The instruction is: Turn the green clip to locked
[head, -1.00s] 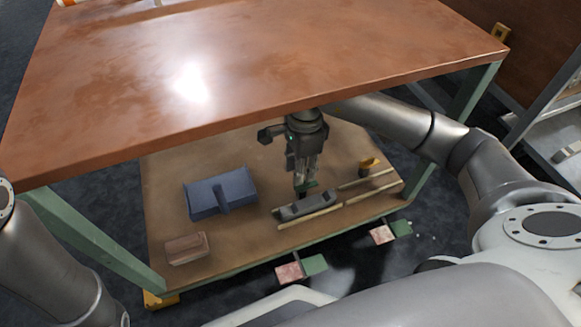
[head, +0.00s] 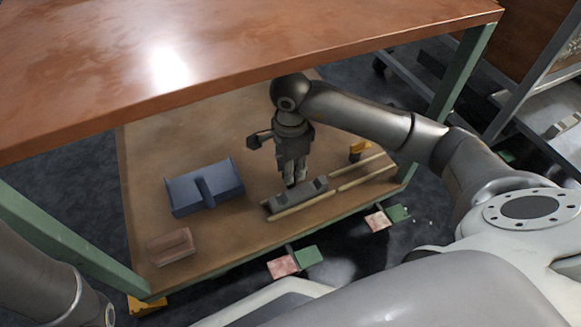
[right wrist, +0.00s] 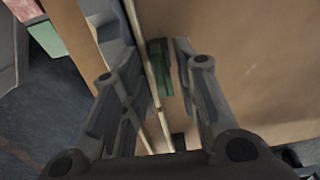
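The green clip (right wrist: 160,66) shows in the right wrist view beside a pale tube (right wrist: 152,84), between the two fingers of my right gripper (right wrist: 156,42). The fingers stand apart, with a visible gap on the clip's left; contact on its right is unclear. In the head view my right gripper (head: 295,182) points down at the dark grey block (head: 283,204) on the lower shelf, and the clip is hidden there. Only a part of my left arm shows at the left edge; its gripper is out of view.
The brown tabletop (head: 230,50) hangs over the lower shelf (head: 150,195). A blue block (head: 185,195) and a reddish-brown block (head: 171,246) sit left. Red-and-green plates (head: 283,266) stand off the front edge.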

